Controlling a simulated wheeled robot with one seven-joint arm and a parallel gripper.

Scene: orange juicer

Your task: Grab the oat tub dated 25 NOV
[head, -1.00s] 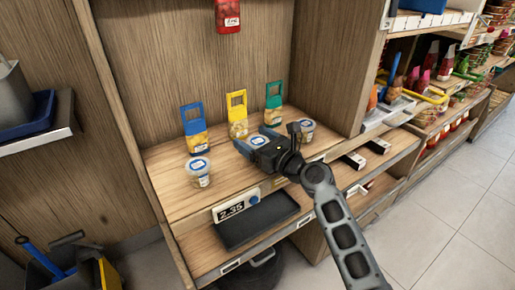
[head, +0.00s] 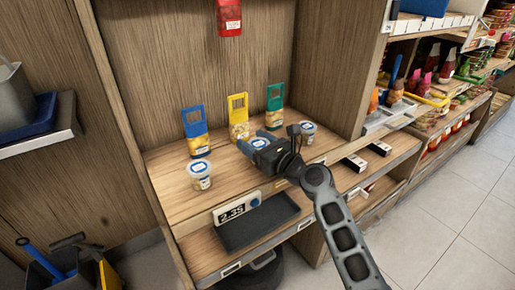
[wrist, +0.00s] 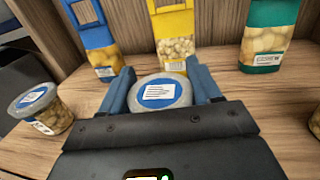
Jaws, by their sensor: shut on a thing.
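Three small tubs with clear walls and blue-and-white lid labels stand in a row on the wooden shelf. My gripper (head: 258,142) is shut on the middle tub (wrist: 160,92), one blue finger on each side of it; it sits between the fingers in the wrist view. The left tub (head: 200,174) stands apart, and also shows at the left of the wrist view (wrist: 42,108). The right tub (head: 307,131) stands just right of my gripper. The dates on the labels are too small to read. Whether the held tub still touches the shelf I cannot tell.
Behind the tubs stand a blue packet (head: 195,131), a yellow packet (head: 238,118) and a green packet (head: 274,107). A dark tray (head: 257,222) and a price sign (head: 236,210) are in front, lower down. A red packet (head: 229,17) hangs above.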

